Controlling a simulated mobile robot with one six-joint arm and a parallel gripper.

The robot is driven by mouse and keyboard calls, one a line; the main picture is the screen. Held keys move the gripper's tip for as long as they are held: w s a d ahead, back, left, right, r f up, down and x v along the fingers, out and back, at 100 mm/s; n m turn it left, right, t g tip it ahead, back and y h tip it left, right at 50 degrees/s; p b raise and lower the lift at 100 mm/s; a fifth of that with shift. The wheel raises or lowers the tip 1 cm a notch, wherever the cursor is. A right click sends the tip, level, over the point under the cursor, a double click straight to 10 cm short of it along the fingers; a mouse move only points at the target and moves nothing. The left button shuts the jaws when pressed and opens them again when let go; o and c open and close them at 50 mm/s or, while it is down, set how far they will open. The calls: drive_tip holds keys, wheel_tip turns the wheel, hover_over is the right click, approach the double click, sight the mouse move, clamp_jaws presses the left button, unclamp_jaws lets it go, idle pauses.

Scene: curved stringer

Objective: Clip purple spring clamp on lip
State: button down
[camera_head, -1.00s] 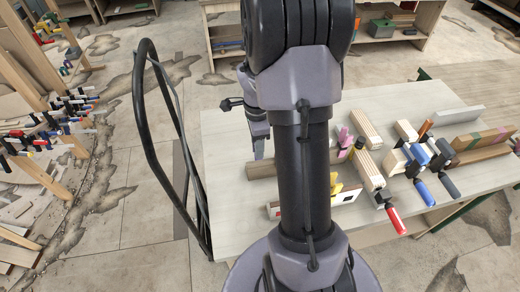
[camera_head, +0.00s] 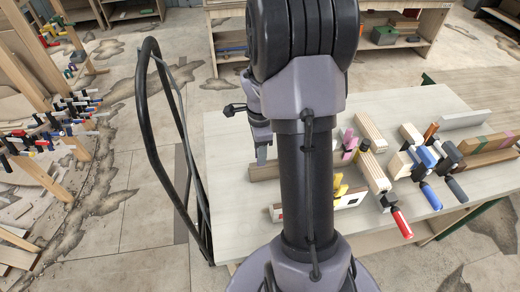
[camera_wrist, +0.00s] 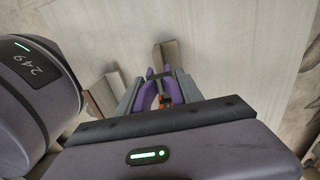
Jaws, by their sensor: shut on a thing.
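My gripper (camera_wrist: 158,82) is shut on the purple spring clamp (camera_wrist: 147,96), whose purple parts and a bit of orange show between the two grey fingers in the wrist view. In the head view my gripper (camera_head: 262,155) points down above the left part of the table, and the clamp cannot be made out there. A brown wooden piece (camera_head: 262,172) lies just below the gripper, partly hidden by my arm. In the wrist view a wooden piece (camera_wrist: 171,54) shows just beyond the clamp tips. Whether the clamp touches it cannot be told.
The pale table (camera_head: 228,215) is clear at its left front. A white piece with a yellow clamp (camera_head: 340,190) lies near my arm. Wooden blocks (camera_head: 370,130), a red-handled clamp (camera_head: 402,222) and blue-handled clamps (camera_head: 431,196) crowd the right side. A black frame (camera_head: 147,110) stands left.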

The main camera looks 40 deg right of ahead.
drive_tip(key=shift+f, duration=0.1)
idle(0.3)
drive_tip(key=shift+f+b, duration=1.1)
drive_tip(key=shift+b, duration=0.05)
drive_tip(key=shift+f, duration=0.15)
drive_tip(key=shift+f+b, duration=0.45)
drive_tip(key=shift+b, duration=0.15)
drive_tip(key=shift+f, duration=0.1)
drive_tip(key=shift+f+b, duration=0.45)
drive_tip(key=shift+b, duration=0.15)
drive_tip(key=c, duration=0.7)
unclamp_jaws()
